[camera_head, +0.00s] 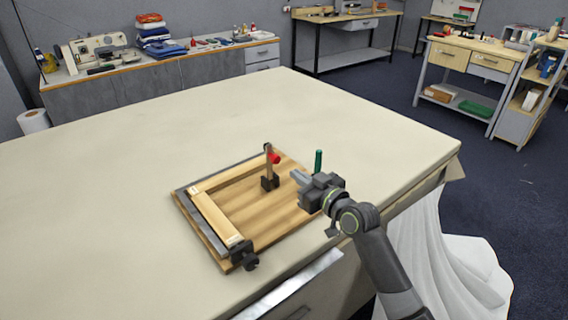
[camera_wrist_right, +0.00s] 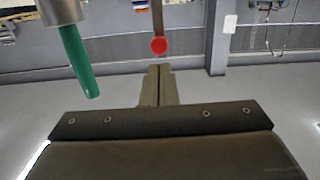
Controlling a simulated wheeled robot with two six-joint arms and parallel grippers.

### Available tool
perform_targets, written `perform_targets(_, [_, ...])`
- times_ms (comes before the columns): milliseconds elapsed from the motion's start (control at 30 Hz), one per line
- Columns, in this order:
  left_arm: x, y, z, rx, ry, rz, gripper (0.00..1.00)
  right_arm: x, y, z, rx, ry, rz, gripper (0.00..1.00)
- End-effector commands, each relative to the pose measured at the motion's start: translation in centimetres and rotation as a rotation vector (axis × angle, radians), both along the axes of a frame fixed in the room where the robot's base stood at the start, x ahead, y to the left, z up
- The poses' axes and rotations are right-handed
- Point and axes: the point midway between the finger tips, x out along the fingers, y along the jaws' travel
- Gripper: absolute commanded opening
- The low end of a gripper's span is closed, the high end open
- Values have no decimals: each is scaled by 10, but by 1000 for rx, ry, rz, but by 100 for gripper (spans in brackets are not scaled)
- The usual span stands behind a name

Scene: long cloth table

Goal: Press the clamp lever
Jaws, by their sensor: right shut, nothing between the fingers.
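A wooden clamp board (camera_head: 270,212) with a raised frame along its left and far sides lies on the cloth table. A dark clamp (camera_head: 269,183) stands near its middle, with an upright bar and a red tip (camera_head: 274,158). An upright green handle (camera_head: 318,161) stands at the board's right side, partly behind my right gripper (camera_head: 297,177). The gripper is shut and empty, just in front of the handle. In the right wrist view the green handle (camera_wrist_right: 78,62) hangs left of the shut fingers (camera_wrist_right: 158,85), apart from them; the red tip (camera_wrist_right: 158,46) shows beyond them. My left gripper is out of view.
The cream table (camera_head: 200,130) is clear around the board. White cloth (camera_head: 440,250) hangs off its right side. Workbenches with tools (camera_head: 150,60) stand well behind.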

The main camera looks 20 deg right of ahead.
Motion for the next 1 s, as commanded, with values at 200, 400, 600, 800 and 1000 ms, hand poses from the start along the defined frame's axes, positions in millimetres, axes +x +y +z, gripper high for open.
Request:
perform_targets(200, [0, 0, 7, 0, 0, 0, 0, 34, 12, 0, 3, 1, 1, 0])
perform_targets(400, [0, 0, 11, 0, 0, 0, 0, 54, 19, -2, 1, 0, 0, 0])
perform_targets(600, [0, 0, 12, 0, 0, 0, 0, 62, 22, -3, 0, -1, 0, 0])
perform_targets(800, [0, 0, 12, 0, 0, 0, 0, 63, 22, -3, 0, -1, 0, 0])
perform_targets(1000, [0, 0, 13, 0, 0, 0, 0, 63, 22, -3, 0, 1, 0, 0])
